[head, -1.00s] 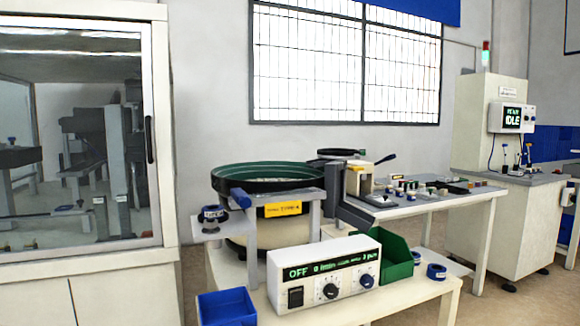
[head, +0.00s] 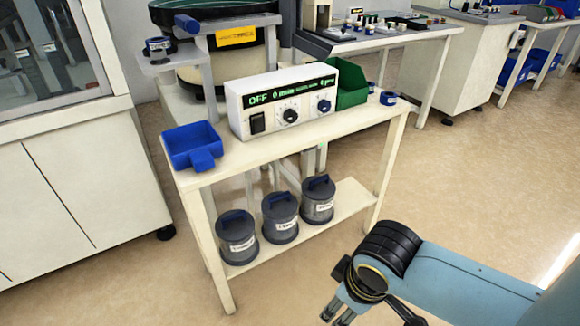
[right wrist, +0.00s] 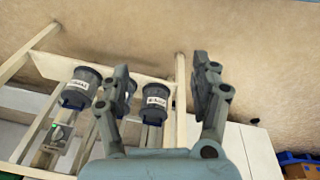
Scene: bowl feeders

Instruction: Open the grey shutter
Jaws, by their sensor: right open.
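I cannot pick out a grey shutter with certainty. My right gripper (head: 338,312) is at the bottom of the head view, in front of the low bench and well apart from the feeder. In the right wrist view my right gripper (right wrist: 163,68) has its fingers spread and nothing between them. My left gripper is in neither view.
The cream bench (head: 240,165) carries a control box (head: 283,100) reading OFF, a blue bin (head: 191,146) and a green bin (head: 350,84). Three grey canisters (head: 280,217) stand on its lower shelf. A cabinet (head: 75,190) is at left. The floor at right is clear.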

